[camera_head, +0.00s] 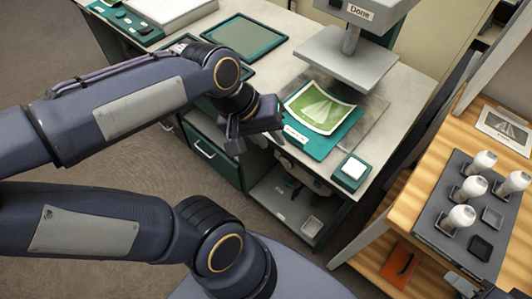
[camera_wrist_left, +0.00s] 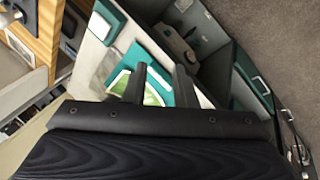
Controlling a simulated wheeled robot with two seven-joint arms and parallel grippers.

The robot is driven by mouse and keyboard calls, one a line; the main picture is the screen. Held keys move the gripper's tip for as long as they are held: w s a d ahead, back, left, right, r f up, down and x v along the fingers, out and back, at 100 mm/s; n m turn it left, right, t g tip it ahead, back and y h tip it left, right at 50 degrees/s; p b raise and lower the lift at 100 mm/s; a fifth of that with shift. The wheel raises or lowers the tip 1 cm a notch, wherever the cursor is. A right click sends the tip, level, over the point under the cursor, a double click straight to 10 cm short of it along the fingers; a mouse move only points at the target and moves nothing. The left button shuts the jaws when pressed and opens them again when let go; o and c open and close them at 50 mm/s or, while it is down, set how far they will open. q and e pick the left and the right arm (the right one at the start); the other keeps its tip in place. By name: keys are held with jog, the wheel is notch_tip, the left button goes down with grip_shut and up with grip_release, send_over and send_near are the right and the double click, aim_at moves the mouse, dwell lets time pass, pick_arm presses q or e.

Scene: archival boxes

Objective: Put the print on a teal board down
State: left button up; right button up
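The print (camera_head: 320,108), green with a pale fan-shaped pattern and a light border, lies on a teal board (camera_head: 318,145) with a white label. The board rests on a grey plate (camera_head: 372,125) on the worktop, below and in front of a press head (camera_head: 346,62). My left gripper (camera_head: 256,142) is beside the board's left edge, its fingers apart and nothing visible held. In the left wrist view the fingers (camera_wrist_left: 160,85) stand apart, with part of the print (camera_wrist_left: 152,98) and board (camera_wrist_left: 143,58) beyond them.
A green mat (camera_head: 245,38) lies on the worktop at the back left. A small teal-and-white block (camera_head: 350,172) sits near the front edge. Drawers and an open cabinet lie below.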

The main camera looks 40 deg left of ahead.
pick_arm(q)
jog(key=s+m, duration=0.1)
jog(key=s+d+f+m+t, duration=0.1)
jog(key=m, duration=0.1)
jog(key=s+d+m, duration=0.1)
jog(key=s, duration=0.1)
jog(key=shift+f+m+t+h, duration=0.3)
jog(key=shift+f+m+t, duration=0.1)
